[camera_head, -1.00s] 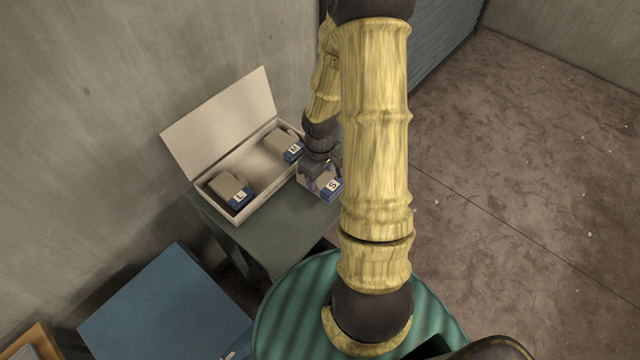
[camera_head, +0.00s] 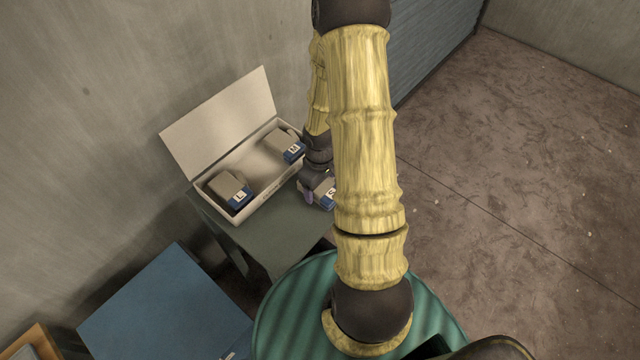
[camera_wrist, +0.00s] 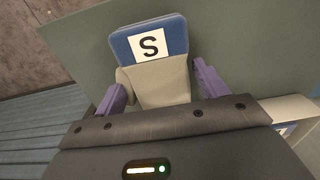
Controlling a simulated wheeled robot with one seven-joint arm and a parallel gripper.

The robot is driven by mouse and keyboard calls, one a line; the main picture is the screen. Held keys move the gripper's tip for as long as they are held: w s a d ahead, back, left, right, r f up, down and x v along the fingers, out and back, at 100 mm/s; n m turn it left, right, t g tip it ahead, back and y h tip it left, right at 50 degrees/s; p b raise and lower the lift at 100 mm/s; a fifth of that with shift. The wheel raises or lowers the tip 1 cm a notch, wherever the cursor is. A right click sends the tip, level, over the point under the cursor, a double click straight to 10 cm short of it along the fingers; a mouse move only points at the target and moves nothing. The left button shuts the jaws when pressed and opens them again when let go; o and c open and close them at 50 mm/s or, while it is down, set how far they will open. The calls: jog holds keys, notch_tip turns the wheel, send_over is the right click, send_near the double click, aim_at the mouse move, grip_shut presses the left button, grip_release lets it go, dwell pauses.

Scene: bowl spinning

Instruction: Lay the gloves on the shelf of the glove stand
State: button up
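The S gloves (camera_head: 329,191), a grey bundle with a blue cuff and white S label, sit beside the open box on the dark green surface. They show clearly in the wrist view (camera_wrist: 160,80). My gripper (camera_wrist: 159,76) has its purple fingers open on both sides of the S bundle, with a gap visible at the right finger. In the head view my gripper (camera_head: 313,187) is partly hidden by my arm. The L gloves (camera_head: 232,189) and M gloves (camera_head: 286,146) lie in the box, at its left and right ends. I cannot identify the glove stand's shelf.
The cream box (camera_head: 258,201) has its lid (camera_head: 220,122) raised against the wall. It stands on a dark green table (camera_head: 267,240). A blue-topped surface (camera_head: 165,305) is at lower left. Open floor (camera_head: 520,180) lies to the right.

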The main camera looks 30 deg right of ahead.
notch_tip(320, 180, up, 12)
jog(key=shift+r+p, duration=0.15)
jog(key=shift+p, duration=0.3)
dwell(0.4)
jog(key=s+a+r+m+t, duration=0.1)
jog(key=s+a+r+m, duration=0.1)
jog(key=s+a+r, duration=0.1)
jog(key=s+a+r+m+t, duration=0.1)
jog(key=s+a+r+m, duration=0.1)
jog(key=a+r, duration=0.3)
jog(key=s+a, duration=0.1)
jog(key=a, duration=0.2)
jog(key=shift+a+r+t, duration=0.2)
jog(key=shift+a+t, duration=0.1)
dwell(1.1)
jog(key=shift+s+a, duration=0.1)
jog(key=shift+a, duration=0.1)
